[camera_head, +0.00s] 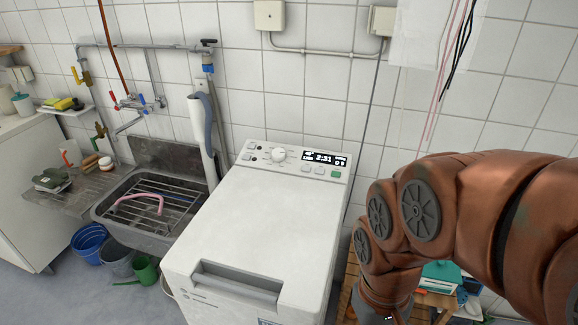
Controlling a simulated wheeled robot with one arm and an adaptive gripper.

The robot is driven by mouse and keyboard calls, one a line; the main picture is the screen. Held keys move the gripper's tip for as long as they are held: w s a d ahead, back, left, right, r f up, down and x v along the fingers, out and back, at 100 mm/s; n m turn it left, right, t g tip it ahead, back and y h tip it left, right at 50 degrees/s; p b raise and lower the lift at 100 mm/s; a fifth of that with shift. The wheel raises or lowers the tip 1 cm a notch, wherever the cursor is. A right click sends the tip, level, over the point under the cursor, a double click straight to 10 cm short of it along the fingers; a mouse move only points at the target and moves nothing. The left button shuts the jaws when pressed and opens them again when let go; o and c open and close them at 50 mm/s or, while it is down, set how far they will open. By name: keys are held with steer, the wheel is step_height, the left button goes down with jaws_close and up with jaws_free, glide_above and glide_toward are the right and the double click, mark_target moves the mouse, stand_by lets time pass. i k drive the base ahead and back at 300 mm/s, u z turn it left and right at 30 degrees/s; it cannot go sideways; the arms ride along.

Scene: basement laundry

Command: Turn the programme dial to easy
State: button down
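The programme dial (278,155) is a round white knob on the control panel (262,146) at the back of a white top-loading washing machine (235,225). Small markings surround the dial, too small to read, so its setting cannot be told. A black display (325,158) with lit white digits sits to the right of the dial, with a green button (336,173) below it. My copper-coloured arm fills the right side, apart from the dial. Only the top of my gripper (385,316) may show at the bottom edge; its fingers are out of frame.
A metal sink (112,211) with a rack and a pink hose stands left of the machine. Buckets (90,243) and a green watering can (145,270) are on the floor. A wooden table (436,299) is partly hidden behind my arm. Space above the machine's lid is clear.

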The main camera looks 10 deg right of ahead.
mark_target(278, 154)
steer(key=k, duration=0.95)
steer(key=z, duration=0.85)
steer(key=i, duration=1.5)
steer(key=u, duration=1.45)
